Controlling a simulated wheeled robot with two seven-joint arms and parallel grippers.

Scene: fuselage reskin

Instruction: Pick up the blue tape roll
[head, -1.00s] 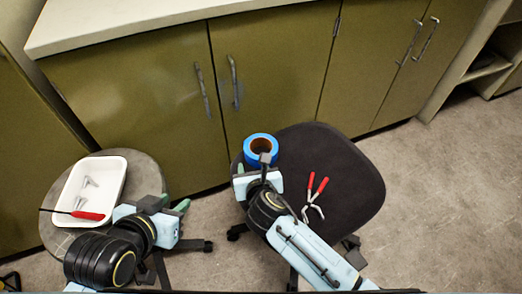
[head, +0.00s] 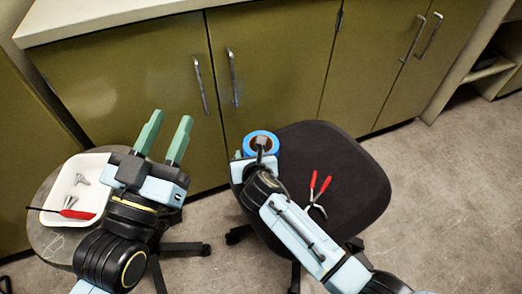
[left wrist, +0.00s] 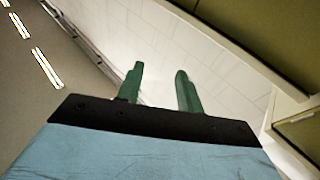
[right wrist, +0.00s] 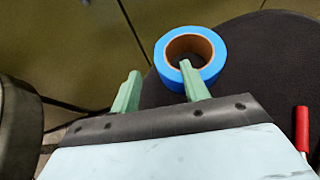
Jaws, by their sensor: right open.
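The blue tape roll (head: 273,147) lies flat on the dark chair seat near its far left edge, partly hidden by my right gripper (head: 249,154). In the right wrist view the roll (right wrist: 219,61) shows its brown core. My right gripper (right wrist: 160,67) is open there; one fingertip overlaps the roll's hole and the other is outside, left of the roll. I cannot tell whether either finger touches it. My left gripper (head: 170,115) is open and empty, in front of the cabinet doors, and its spread fingers show in the left wrist view (left wrist: 159,67).
Red-handled pliers (head: 319,190) lie on the chair seat (head: 350,180), right of the roll. A white tray (head: 95,163) with metal parts and a red-handled tool stands on a round stool (head: 50,240) at left. Green cabinets (head: 280,70) stand behind.

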